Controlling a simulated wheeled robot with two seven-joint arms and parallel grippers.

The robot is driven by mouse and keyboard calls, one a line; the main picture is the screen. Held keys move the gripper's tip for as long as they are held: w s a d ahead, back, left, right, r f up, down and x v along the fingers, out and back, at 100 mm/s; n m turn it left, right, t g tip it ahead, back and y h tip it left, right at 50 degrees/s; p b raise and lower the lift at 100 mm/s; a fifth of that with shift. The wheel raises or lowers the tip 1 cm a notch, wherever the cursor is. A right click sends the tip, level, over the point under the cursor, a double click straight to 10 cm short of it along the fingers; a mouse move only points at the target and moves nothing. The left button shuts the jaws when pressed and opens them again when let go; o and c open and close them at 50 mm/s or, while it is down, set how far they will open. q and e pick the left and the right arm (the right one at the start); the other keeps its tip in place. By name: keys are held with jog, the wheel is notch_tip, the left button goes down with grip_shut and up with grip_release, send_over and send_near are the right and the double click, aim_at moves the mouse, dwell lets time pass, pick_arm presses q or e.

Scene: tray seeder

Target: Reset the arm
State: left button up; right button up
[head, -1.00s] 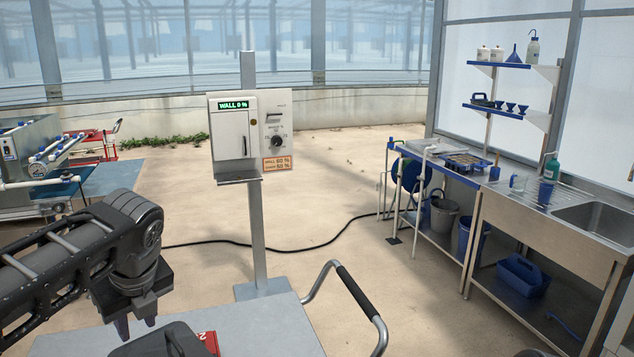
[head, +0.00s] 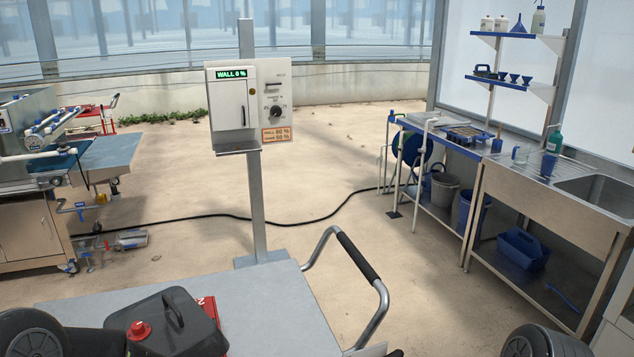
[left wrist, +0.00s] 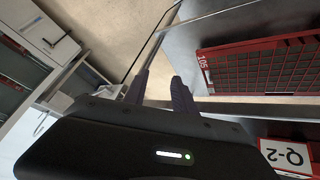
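My left gripper (left wrist: 160,78) shows in the left wrist view with its two dark fingers apart and nothing between them. My right gripper is not in view. The grey cart top (head: 240,290) lies in front of me, with a curved handle (head: 358,258) on its right side.
A control box (head: 233,110) on a post reads "WALL 0 %". A sink bench (head: 560,185) stands right.

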pick_arm(q)
jog(key=s+f+n+g+b, duration=0.4)
jog(key=s+f+n+g, duration=0.1)
jog(key=s+f, duration=1.7)
jog(key=shift+s+d+f+b, duration=0.2)
jog(key=shift+s+d+b, duration=0.15)
jog(key=shift+s, duration=0.3)
